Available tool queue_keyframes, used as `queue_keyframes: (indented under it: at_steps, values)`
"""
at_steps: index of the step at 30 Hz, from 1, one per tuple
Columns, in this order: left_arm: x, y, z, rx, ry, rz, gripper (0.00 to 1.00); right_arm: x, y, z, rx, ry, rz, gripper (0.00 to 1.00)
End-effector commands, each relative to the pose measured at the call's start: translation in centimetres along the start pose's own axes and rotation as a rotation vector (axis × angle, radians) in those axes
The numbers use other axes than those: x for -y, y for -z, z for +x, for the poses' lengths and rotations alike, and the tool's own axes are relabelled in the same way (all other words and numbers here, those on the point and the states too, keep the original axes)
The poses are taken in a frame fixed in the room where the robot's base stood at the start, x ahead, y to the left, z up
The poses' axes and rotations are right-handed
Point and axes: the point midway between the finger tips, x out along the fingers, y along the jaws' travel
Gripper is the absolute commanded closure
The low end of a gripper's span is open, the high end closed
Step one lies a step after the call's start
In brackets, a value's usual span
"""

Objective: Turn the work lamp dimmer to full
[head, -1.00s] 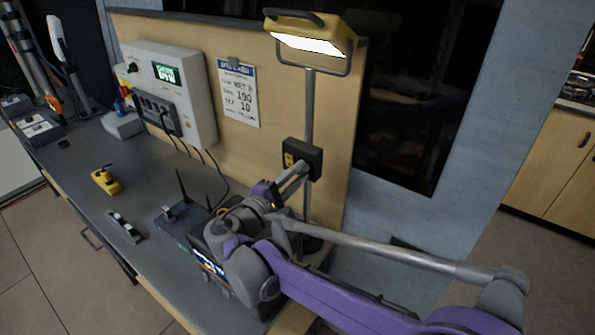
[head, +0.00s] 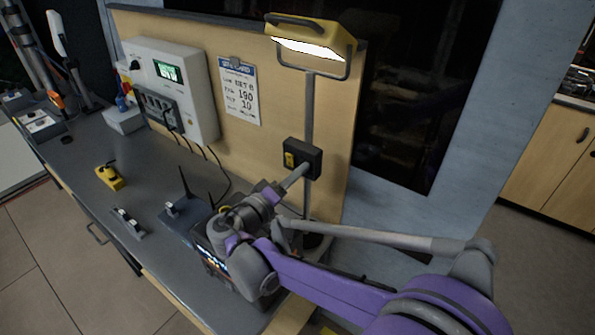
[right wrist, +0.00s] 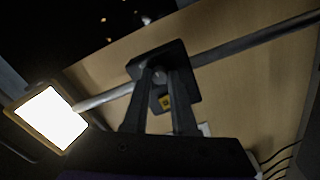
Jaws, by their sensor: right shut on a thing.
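The work lamp (head: 308,47) is a yellow lit floodlight at the top of a grey pole. Its black dimmer box (head: 313,160) with a yellow label is mounted lower on the pole. My right gripper (head: 303,169) reaches up to the box front. In the right wrist view the two dark fingers (right wrist: 160,82) are at the dimmer box (right wrist: 179,60), shut on a small round grey knob (right wrist: 159,74) between their tips. The knob's setting cannot be read. The lit lamp (right wrist: 50,118) shows at the left there. My left gripper is out of view.
A wooden board (head: 225,150) stands behind the lamp, with a white control box (head: 200,95) and a paper sheet (head: 239,90) on it. On the grey desk are a router with antennas (head: 180,215), a yellow device (head: 110,177) and a small switch strip (head: 128,223).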

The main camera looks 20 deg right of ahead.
Motion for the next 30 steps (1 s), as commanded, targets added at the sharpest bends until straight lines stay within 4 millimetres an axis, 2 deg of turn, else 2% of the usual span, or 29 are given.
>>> queue_keyframes:
  at_steps: [9,23,24,28,30]
  values:
    - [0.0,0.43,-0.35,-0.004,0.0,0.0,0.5,0.0,0.03,0.0,0.002,0.001,0.089,1.0]
    - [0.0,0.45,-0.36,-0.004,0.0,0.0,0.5,0.02,0.01,-0.01,0.002,0.001,0.1,1.0]
    - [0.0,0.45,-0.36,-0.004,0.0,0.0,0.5,0.02,0.01,-0.01,0.002,0.001,0.1,0.69]
    - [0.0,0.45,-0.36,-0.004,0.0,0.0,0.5,0.02,0.01,-0.01,0.002,0.001,0.099,0.46]
    - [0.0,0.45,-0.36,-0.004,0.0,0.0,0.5,0.01,0.01,0.0,0.002,0.001,0.099,0.45]
